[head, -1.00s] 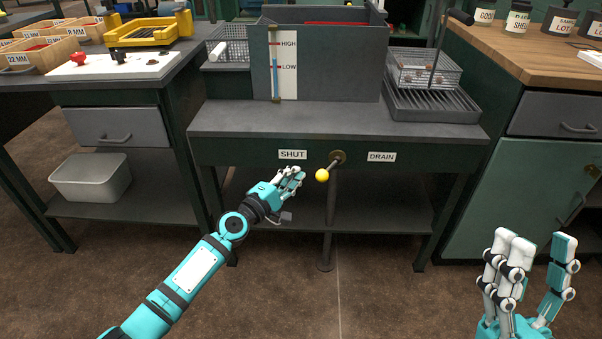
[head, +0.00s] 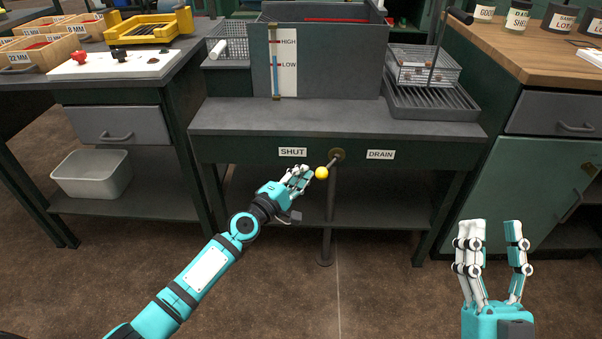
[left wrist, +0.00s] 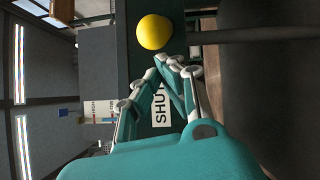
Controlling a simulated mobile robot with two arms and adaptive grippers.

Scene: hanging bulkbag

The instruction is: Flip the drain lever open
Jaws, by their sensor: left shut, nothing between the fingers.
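The drain lever (head: 335,160) sits on the front of the tank bench between the SHUT label (head: 292,152) and the DRAIN label (head: 380,154). Its yellow ball knob (head: 321,173) points down and left, toward the SHUT side. My left gripper (head: 303,178) is shut and empty, just left of the knob. In the left wrist view the knob (left wrist: 154,32) is just beyond the fingertips (left wrist: 172,66); I cannot tell whether they touch. My right gripper (head: 490,235) is open and empty at the lower right, away from the bench.
A grey tank (head: 330,60) with a HIGH/LOW gauge stands on the bench (head: 240,118). A vertical pipe (head: 328,225) runs down below the lever. A wire basket (head: 425,68) is at right. A green cabinet (head: 520,190) stands behind my right gripper.

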